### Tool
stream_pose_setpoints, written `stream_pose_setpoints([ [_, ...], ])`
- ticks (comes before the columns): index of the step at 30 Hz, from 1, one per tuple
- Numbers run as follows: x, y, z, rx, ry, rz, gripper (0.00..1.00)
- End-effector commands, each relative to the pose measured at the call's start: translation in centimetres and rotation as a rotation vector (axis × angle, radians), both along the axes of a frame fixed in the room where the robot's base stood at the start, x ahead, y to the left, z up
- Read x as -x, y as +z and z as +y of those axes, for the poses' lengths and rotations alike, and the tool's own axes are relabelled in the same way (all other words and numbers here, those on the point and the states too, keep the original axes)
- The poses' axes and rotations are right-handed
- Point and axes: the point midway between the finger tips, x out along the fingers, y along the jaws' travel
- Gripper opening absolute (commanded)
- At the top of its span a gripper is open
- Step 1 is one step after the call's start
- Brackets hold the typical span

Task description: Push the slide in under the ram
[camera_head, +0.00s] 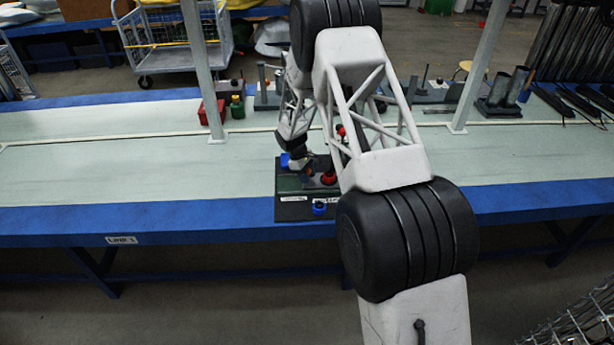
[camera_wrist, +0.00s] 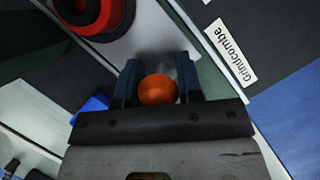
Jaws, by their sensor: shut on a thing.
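My gripper (camera_wrist: 158,85) is shut on an orange round knob (camera_wrist: 157,91), with one dark finger on each side of it in the wrist view. The knob sits by a grey metal piece, which may be the slide; my gripper hides where they join. A red and black ring (camera_wrist: 92,14), perhaps part of the ram, stands just beyond and to the left, apart from my fingers. In the head view the fixture (camera_head: 290,208) is a dark plate at the front of the bench, with a red part (camera_head: 328,178) on it. My arm covers much of the fixture there.
A blue part (camera_head: 319,208) sits at the plate's front edge. The bench (camera_head: 120,170) is clear to the left. A red bin (camera_head: 212,112), a green bottle (camera_head: 237,107) and dark tubes (camera_head: 508,88) stand at the back. White posts (camera_head: 203,70) rise from the bench.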

Motion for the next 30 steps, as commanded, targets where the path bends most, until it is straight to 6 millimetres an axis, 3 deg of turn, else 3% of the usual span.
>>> stream_pose_setpoints([
  [10, 0.0, 0.0, -4.0, 0.0, -0.002, 0.0, 0.0],
  [20, 0.0, 0.0, -4.6, 0.001, -0.001, 0.001, 0.0],
  [21, 0.0, 0.0, -4.6, 0.001, -0.002, 0.001, 0.37],
  [24, 0.0, 0.0, -4.5, 0.001, -0.001, 0.0, 0.52],
  [30, 0.0, 0.0, -4.4, 0.001, -0.001, 0.0, 0.52],
])
